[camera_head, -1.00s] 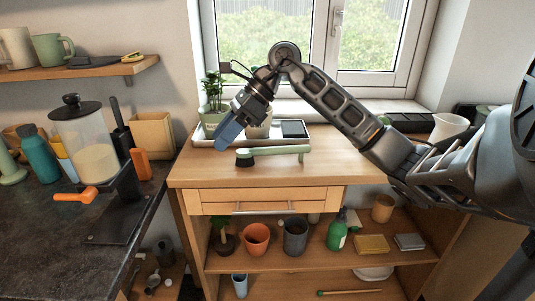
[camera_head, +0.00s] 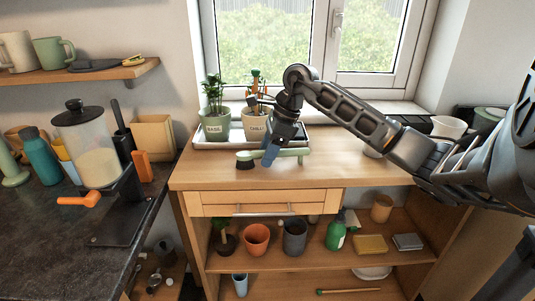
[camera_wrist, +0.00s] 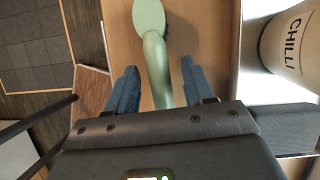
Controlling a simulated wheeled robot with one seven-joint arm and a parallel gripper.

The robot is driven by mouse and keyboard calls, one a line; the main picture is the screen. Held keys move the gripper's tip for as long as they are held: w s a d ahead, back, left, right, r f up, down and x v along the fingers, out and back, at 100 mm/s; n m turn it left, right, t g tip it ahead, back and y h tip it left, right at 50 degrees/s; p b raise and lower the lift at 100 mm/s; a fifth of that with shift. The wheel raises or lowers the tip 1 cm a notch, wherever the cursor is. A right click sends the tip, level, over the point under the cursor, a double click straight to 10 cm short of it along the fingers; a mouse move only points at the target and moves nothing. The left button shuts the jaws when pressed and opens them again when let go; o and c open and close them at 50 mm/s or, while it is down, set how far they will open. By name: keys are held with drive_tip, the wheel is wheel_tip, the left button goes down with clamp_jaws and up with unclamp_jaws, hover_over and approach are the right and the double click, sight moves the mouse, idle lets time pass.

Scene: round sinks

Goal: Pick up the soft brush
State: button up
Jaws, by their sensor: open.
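The soft brush (camera_head: 290,152) lies on the wooden cabinet top, with a pale green handle and dark bristles under its head at the left end. In the wrist view its green handle (camera_wrist: 157,65) runs between my two blue fingers, with the rounded head beyond the fingertips. My gripper (camera_head: 269,161) is over the brush and hides part of the handle in the head view. In the wrist view my gripper (camera_wrist: 158,66) is open, with a gap on both sides of the handle.
A tray (camera_head: 205,144) behind the brush holds the basil pot (camera_head: 215,127) and the chilli pot (camera_head: 253,126). The chilli pot (camera_wrist: 293,42) is close on the right in the wrist view. The cabinet top (camera_head: 215,174) is clear in front of the brush.

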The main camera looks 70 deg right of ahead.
drive_tip(key=shift+w+f, duration=0.15)
drive_tip(key=shift+f, duration=0.2)
drive_tip(key=shift+a, duration=0.1)
clamp_jaws()
